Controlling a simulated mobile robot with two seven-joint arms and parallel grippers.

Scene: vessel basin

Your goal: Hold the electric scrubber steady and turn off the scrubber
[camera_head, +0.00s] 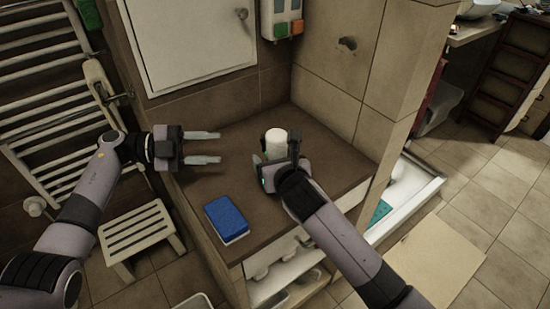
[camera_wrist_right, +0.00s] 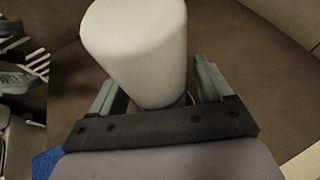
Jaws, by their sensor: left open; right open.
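A white, upright cylindrical body, which looks like the electric scrubber (camera_head: 276,143), stands on the brown counter (camera_head: 240,160). It shows large in the right wrist view (camera_wrist_right: 138,45). My right gripper (camera_head: 276,158) is open around its lower part, one finger on each side; in the right wrist view a gap shows beside at least the left finger. The scrubber's lower end and any switch are hidden. My left gripper (camera_head: 217,147) is open and empty above the counter's left part, left of the scrubber and apart from it, fingers pointing right.
A blue sponge (camera_head: 226,218) lies near the counter's front left edge. Tiled walls close the back and right, with a white wall panel (camera_head: 190,40) above. A wooden stool (camera_head: 141,234) and towel rack (camera_head: 45,100) are at left. The counter between sponge and scrubber is clear.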

